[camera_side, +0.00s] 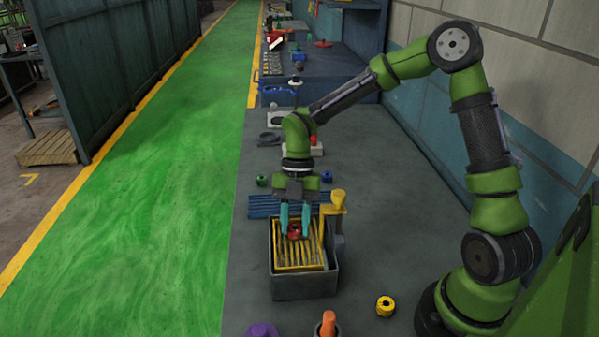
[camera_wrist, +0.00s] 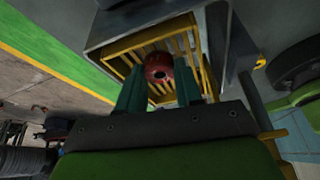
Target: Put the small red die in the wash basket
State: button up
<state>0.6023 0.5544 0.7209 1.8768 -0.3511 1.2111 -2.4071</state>
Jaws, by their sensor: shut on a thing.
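The small red die (camera_side: 294,232) is a rounded red piece with a dark hole; it also shows in the wrist view (camera_wrist: 158,68). My gripper (camera_side: 295,222) points down with its teal fingers shut on the die; the fingers also show in the wrist view (camera_wrist: 160,90). The wash basket (camera_side: 300,268) is a yellow slatted basket in a grey open-topped tank (camera_side: 305,287). The die is over the basket, near its far end in the side view. I cannot tell whether the die touches the slats.
A yellow-topped post (camera_side: 338,202) stands at the tank's far right corner. A blue ribbed mat (camera_side: 262,206) lies behind the tank. A yellow ring (camera_side: 385,306), an orange piece (camera_side: 328,323) and a purple piece (camera_side: 262,330) are at the front. The bench left of the tank is clear.

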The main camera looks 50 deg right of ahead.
jog(key=shift+f, duration=0.15)
jog(key=o, duration=1.1)
